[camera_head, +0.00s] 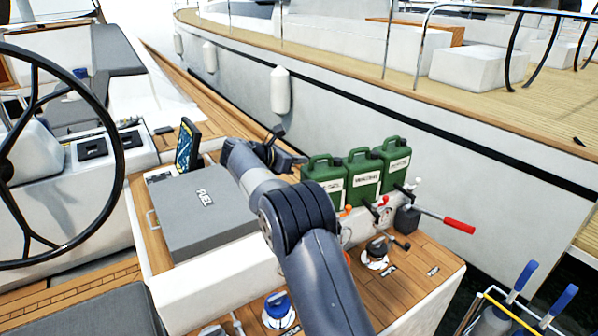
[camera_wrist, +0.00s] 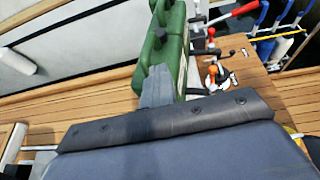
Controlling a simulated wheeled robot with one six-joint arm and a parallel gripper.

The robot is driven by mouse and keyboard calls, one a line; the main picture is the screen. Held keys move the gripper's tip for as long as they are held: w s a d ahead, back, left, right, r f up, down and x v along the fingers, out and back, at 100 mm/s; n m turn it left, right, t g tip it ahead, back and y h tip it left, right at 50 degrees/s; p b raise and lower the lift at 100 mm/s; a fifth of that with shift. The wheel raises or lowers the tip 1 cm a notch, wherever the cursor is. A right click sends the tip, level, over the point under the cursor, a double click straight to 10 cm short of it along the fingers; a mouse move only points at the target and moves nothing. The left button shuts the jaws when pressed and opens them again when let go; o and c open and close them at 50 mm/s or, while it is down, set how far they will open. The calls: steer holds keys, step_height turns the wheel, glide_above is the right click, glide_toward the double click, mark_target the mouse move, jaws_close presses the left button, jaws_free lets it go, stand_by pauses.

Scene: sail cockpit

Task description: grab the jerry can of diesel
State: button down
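Three green jerry cans stand upright in a row on the cockpit side: a left can (camera_head: 325,181), a middle can (camera_head: 362,175) and a right can (camera_head: 391,162). Each has a white label. The left label seems to read diesel, but the print is small. My gripper (camera_head: 287,152) is just left of the left can, near its top. In the wrist view a green can (camera_wrist: 162,50) with a dark cap is close ahead, and a grey finger part (camera_wrist: 157,88) shows against its near end. Nothing is visibly held. The finger gap is not clear.
A grey box marked FUEL (camera_head: 207,207) lies left of my arm. A lever with a red grip (camera_head: 458,226) and a winch (camera_head: 377,250) are right of and in front of the cans. A steering wheel (camera_head: 118,165) stands at left. A neighbouring boat's hull (camera_head: 440,150) is behind.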

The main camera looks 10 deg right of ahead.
steer(key=shift+r, duration=0.55)
steer(key=shift+c, duration=2.2)
jaws_free()
steer(key=shift+a, duration=0.1)
